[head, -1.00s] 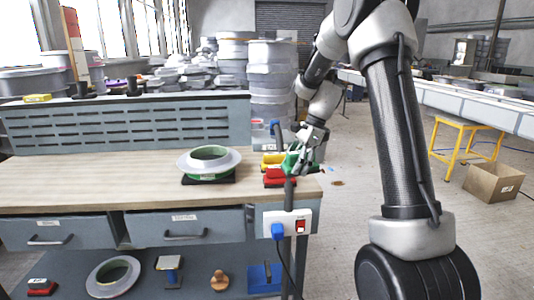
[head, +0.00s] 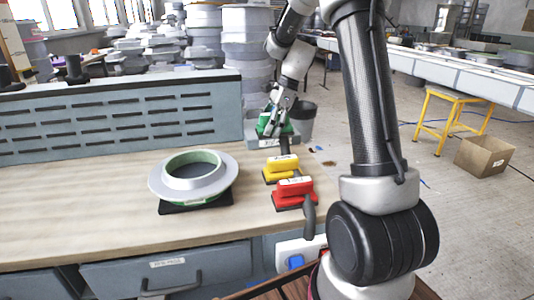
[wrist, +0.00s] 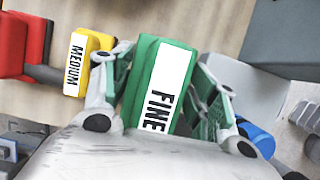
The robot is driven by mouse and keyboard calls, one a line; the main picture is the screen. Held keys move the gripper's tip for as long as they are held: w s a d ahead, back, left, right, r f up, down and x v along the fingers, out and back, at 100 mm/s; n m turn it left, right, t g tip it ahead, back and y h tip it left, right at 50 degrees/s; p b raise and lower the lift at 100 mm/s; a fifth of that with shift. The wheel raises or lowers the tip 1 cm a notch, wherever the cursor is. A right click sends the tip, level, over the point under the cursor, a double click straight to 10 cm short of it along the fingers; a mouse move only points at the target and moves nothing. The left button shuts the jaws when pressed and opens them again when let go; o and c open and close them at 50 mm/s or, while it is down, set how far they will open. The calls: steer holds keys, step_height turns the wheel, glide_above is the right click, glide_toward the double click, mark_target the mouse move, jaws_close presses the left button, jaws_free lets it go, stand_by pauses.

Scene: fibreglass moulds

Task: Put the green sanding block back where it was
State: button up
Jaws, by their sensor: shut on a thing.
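The green sanding block, labelled FINE (wrist: 170,75), is held between the two fingers of my gripper (wrist: 160,62) in the wrist view. In the head view my gripper (head: 275,118) holds the green block (head: 266,124) at the back right end of the bench, beyond the yellow block. I cannot tell whether its underside touches anything. The yellow block, labelled MEDIUM (wrist: 94,38), lies beside it, and in the head view this yellow block (head: 281,165) sits on the bench. The red block (head: 293,190) sits nearer than the yellow one; it also shows in the wrist view (wrist: 28,40).
A grey ring-shaped mould (head: 193,180) rests on a black pad on the wooden bench top (head: 80,205). A slotted grey panel (head: 120,120) runs along the bench's back. A blue cylinder (wrist: 256,138) is right of my gripper. A yellow stool (head: 453,120) stands on the floor at right.

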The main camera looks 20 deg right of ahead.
steer(key=shift+w, duration=0.45)
steer(key=shift+f, duration=0.1)
step_height(320, 180, down, 9)
steer(key=shift+f, duration=0.2)
steer(key=shift+f, duration=0.15)
steer(key=o, duration=1.1)
steer(key=shift+c, duration=0.2)
